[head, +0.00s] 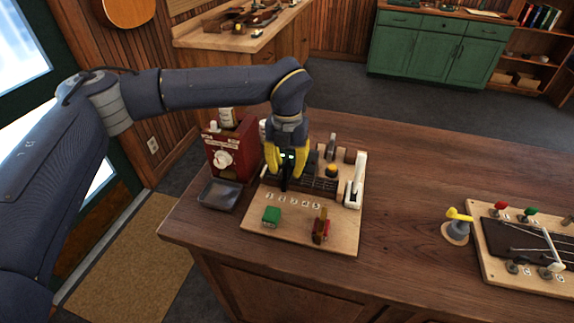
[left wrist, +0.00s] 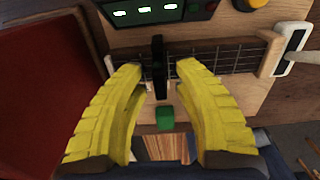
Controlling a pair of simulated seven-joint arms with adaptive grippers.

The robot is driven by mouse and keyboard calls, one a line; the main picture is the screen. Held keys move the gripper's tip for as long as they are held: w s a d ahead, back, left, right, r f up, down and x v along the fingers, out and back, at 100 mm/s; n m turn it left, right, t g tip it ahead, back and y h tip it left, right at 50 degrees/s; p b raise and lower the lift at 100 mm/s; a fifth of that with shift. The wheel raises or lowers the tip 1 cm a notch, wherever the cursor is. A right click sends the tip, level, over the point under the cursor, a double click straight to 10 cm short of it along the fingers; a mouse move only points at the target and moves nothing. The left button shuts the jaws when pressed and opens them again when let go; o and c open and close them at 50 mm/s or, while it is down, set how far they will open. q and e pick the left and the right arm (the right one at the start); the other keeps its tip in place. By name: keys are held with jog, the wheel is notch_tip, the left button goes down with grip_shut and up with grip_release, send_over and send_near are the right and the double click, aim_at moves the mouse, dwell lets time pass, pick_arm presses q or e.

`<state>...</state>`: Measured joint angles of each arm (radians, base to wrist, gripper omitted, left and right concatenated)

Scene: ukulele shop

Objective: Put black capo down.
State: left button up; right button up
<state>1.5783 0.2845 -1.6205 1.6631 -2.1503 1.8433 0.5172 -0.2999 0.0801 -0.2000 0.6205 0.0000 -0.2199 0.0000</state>
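The black capo (head: 284,184) stands across the fretboard (head: 322,184) on the wooden board (head: 286,236). It also shows upright across the strings in the left wrist view (left wrist: 158,66). My left gripper (head: 286,168) is above the fretboard with its yellow fingers spread. In the left wrist view the two fingertips (left wrist: 162,72) are on either side of the capo, with a gap on each side. Whether the capo's lower end touches the board is hard to tell. My right gripper is in neither view.
A green block (head: 271,214) and a red-brown piece (head: 320,228) sit on the board's front part. A white lever (head: 357,182) stands right of the fretboard. A red box (head: 232,150) and a dark tray (head: 219,195) are at left. The table between the boards is clear.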

aim_at(287, 163)
pick_arm(q)
notch_tip(287, 163, up, 12)
jog(key=shift+r, duration=0.2)
dwell(0.6)
